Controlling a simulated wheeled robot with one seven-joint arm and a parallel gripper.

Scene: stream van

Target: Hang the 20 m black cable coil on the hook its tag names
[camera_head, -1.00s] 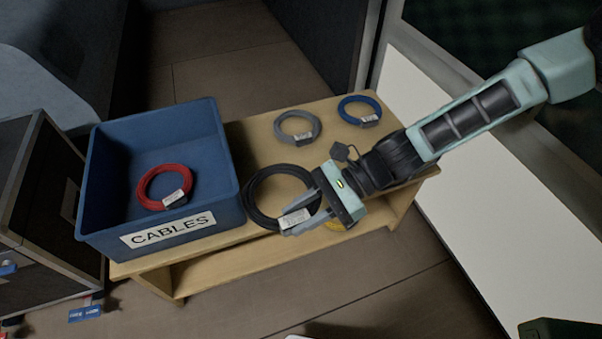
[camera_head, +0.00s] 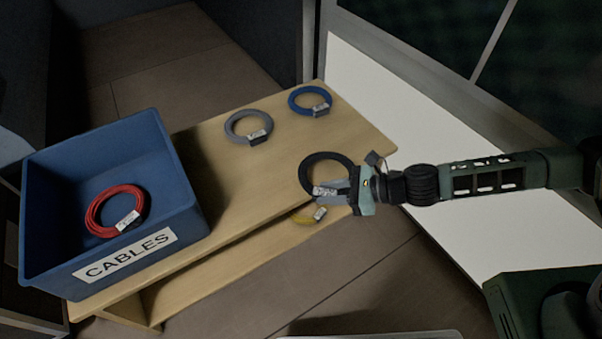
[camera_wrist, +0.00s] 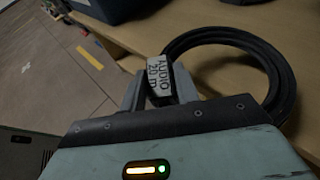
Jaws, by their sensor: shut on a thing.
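The black cable coil (camera_head: 326,158) is in the head view, at the right part of the wooden bench. Its white tag (camera_head: 326,191) reads "AUDIO 20 m" in the wrist view (camera_wrist: 161,72). My gripper (camera_head: 338,187) is shut on the coil at its tag. In the wrist view the two fingers (camera_wrist: 158,92) close around the tag's block, and the black loop (camera_wrist: 240,42) extends beyond them to the right. I cannot tell whether the coil touches the bench or is just above it. No hook shows in these frames.
A blue bin (camera_head: 190,222) labelled CABLES stands at the left with a red coil (camera_head: 92,216) inside. A grey coil (camera_head: 237,135) and a blue coil (camera_head: 298,108) lie at the back of the bench (camera_head: 225,195).

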